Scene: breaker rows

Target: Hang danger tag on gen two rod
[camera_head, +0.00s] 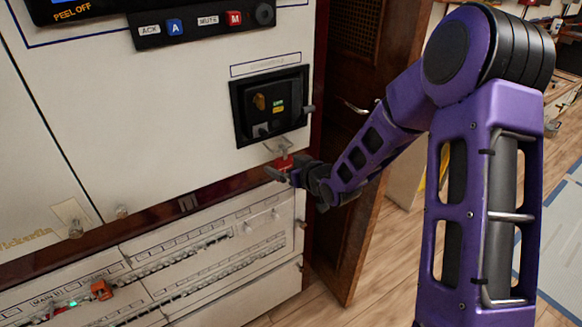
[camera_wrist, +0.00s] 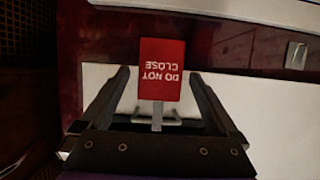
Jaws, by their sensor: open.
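The red danger tag (camera_wrist: 161,60), lettered DO NOT CLOSE, shows upside down in the wrist view, between the spread fingers of my gripper (camera_wrist: 158,78). A pale strip runs from the tag towards a grey bracket-like piece (camera_wrist: 172,121). In the head view the red tag (camera_head: 284,163) is small, just below a grey rod-like piece (camera_head: 283,147) under the black breaker unit (camera_head: 270,105). My gripper (camera_head: 286,171) is at the tag there. I cannot tell whether the tag hangs on the rod, or which rod is gen two.
A white panel front (camera_head: 180,120) surrounds the breaker unit. Below its dark red ledge are breaker rows (camera_head: 190,255), with an orange piece (camera_head: 101,289) at lower left. A wooden door (camera_head: 345,230) stands close right of the panel, behind my arm.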

